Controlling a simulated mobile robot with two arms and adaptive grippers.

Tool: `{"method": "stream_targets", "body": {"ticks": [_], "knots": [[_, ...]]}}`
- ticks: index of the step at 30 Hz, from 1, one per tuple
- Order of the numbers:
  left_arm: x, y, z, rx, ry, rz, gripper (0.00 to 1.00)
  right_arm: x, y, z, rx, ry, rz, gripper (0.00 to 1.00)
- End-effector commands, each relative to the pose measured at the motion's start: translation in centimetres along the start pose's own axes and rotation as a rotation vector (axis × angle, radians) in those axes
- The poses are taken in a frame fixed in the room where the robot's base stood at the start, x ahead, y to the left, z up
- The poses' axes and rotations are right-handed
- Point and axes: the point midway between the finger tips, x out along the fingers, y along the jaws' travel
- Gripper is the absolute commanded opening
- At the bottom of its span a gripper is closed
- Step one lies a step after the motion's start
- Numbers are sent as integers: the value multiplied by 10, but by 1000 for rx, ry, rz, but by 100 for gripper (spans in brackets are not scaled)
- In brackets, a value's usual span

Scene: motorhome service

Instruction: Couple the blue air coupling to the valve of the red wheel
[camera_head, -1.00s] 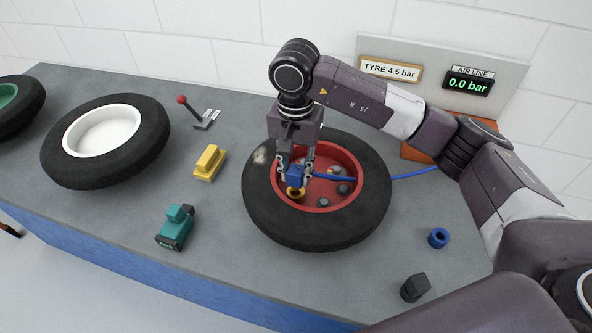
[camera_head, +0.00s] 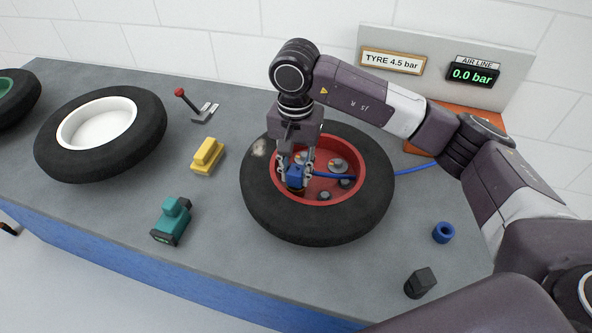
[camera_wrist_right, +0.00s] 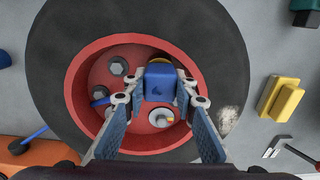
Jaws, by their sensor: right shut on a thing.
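My right gripper (camera_head: 297,172) is shut on the blue air coupling (camera_head: 296,177), over the near-left inside of the red wheel (camera_head: 340,148). In the right wrist view the coupling (camera_wrist_right: 162,85) sits between the fingertips (camera_wrist_right: 162,99). A blue hose runs from it to the right in the head view. A yellow ring (camera_wrist_right: 181,64) shows partly behind the coupling in the wrist view. The valve is not clearly visible; I cannot tell whether the coupling touches it. The wheel lies flat in its black tyre (camera_head: 260,205). My left gripper is out of view.
Several grey bolts stand inside the red wheel. A yellow block (camera_head: 207,157), teal device (camera_head: 172,220) and red-knobbed lever (camera_head: 195,105) lie left. A blue ring (camera_head: 443,232) and dark block (camera_head: 420,282) lie right. The air line display (camera_head: 473,75) reads 0.0 bar.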

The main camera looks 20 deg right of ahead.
Motion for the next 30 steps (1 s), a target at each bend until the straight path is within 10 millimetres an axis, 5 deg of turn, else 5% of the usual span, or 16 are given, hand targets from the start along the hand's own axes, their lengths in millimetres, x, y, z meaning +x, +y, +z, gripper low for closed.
{"method": "stream_targets", "body": {"ticks": [4, 5, 10, 21, 30], "knots": [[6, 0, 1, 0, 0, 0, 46, 6, -1, 0, -1, 0, -2, 0], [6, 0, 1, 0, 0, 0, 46, 5, -1, 0, -1, 0, -3, 26], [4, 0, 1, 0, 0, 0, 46, 4, 0, 0, -1, 0, -1, 45], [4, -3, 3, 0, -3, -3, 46, -1, 0, 0, 0, 1, -1, 46], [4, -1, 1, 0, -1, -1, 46, -57, -1, -1, -1, 4, -3, 46]]}}
